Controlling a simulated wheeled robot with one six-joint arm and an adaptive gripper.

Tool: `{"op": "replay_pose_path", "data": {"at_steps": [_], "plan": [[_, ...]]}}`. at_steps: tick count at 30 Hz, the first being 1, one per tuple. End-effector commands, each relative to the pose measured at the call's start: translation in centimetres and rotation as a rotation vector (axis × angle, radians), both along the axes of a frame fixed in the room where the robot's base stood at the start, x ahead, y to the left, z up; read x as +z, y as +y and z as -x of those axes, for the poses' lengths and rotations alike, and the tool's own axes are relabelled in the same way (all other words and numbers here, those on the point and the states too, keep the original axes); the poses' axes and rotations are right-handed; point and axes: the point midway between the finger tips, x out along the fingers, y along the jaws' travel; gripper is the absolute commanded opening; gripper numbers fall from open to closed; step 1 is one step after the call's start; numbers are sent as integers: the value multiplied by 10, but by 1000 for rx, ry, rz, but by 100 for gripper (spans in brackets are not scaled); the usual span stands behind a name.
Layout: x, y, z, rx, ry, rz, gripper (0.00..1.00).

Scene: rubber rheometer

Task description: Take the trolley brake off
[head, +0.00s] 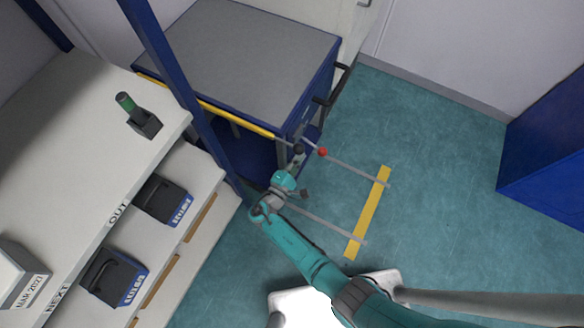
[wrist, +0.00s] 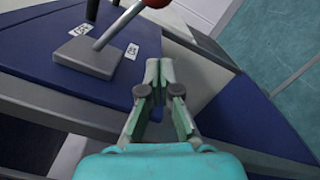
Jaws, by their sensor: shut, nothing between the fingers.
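The blue trolley (head: 250,52) with a grey top stands at the upper middle of the head view. Its brake lever has a red knob (head: 322,152), seen at the trolley's near right corner. In the wrist view the lever's grey stem (wrist: 118,25) rises tilted from a grey base plate (wrist: 88,56) on a blue panel, and the red knob (wrist: 157,3) is cut by the top edge. Two small white labels lie by the stem, too small to read surely. My gripper (wrist: 157,72) is shut and empty, just below the knob in the picture, apart from the lever.
A yellow bar (head: 235,118) runs along the trolley's edge, and a blue post crosses before it. A white shelf bench (head: 65,110) with a green-topped holder (head: 137,112) stands left. Floor with a yellow strip (head: 368,212) is clear right. A blue cabinet (head: 550,160) stands far right.

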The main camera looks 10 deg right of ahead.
Motion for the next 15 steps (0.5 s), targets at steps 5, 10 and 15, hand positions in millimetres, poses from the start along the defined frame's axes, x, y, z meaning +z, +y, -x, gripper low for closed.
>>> {"op": "replay_pose_path", "data": {"at_steps": [5,10,15], "plan": [[6,-18,0,-1,0,0,0],[14,-31,6,-1,-1,0,0],[19,-37,9,-1,0,0,0]]}}
